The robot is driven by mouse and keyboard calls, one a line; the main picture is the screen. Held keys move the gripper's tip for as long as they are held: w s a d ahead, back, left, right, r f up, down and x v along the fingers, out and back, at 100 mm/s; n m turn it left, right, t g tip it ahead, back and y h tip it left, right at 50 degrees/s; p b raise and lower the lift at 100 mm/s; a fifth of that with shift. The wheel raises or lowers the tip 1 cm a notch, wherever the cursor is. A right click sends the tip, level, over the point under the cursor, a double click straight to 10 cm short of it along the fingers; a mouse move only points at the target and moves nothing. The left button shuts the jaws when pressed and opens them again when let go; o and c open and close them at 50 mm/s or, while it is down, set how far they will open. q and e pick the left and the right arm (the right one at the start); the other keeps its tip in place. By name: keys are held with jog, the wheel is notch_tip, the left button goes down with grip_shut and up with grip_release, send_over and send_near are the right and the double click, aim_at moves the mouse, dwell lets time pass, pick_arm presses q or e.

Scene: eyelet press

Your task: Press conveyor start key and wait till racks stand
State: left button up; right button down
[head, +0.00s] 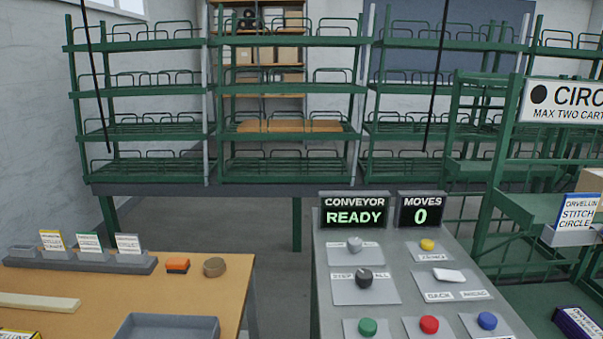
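The conveyor control desk (400,310) stands at the lower middle right. Its green button (367,327), red button (429,324) and blue button (487,320) sit along the near edge; no start label is readable on them. Behind them are a black knob (364,279) marked STEP and ALL, a white rocker (448,276), a grey knob (355,244) and a yellow button (427,245). The conveyor display (354,212) reads READY and the moves display (421,211) reads 0. Green wire racks (290,90) stand upright in a row behind; one frame cannot show motion. Neither gripper is in view.
A wooden table (200,290) at the left holds a grey tray (170,326), a card holder (80,262), an orange block (177,265) and a brown round piece (214,266). A green cart frame with a CIRCLE sign (570,101) stands at the right.

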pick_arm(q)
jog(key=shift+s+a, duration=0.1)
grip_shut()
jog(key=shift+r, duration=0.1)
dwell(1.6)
